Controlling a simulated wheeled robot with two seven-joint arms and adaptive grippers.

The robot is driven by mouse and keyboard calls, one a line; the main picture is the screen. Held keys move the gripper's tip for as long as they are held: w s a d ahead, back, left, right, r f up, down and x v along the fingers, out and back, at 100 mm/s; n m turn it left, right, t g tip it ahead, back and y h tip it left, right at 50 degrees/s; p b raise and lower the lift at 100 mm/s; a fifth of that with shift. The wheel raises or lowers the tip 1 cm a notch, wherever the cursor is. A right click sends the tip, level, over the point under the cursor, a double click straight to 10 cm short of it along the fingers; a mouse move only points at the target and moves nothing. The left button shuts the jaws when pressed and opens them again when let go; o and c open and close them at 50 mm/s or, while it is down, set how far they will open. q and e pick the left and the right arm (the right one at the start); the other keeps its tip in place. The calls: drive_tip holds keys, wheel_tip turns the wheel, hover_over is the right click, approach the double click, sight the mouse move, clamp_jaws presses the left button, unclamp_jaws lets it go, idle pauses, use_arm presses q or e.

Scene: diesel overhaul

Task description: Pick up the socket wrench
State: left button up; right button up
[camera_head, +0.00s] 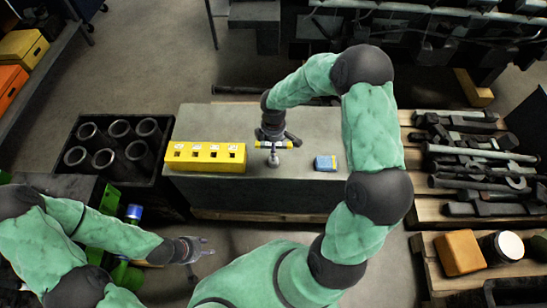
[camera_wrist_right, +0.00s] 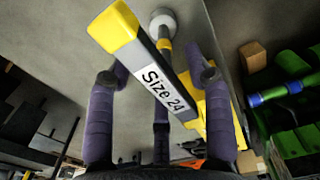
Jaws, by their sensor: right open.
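The socket wrench (camera_head: 273,146) stands on the grey bench, with a yellow-ended crossbar and a round foot below. In the right wrist view the wrench (camera_wrist_right: 152,75) shows a yellow end, a dark bar and a white "Size 24" label. My right gripper (camera_head: 277,138) is over it; in the wrist view the right gripper (camera_wrist_right: 157,82) is open with its purple fingers on either side of the bar. Contact cannot be told. My left gripper (camera_head: 193,250) is open and empty, low in front of the bench.
A black crate of cylinders (camera_head: 115,147) stands further left. Pallets of dark metal parts (camera_head: 475,160) lie at right.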

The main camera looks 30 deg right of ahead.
drive_tip(key=shift+f, duration=0.75)
drive_tip(key=shift+r, duration=0.1)
clamp_jaws()
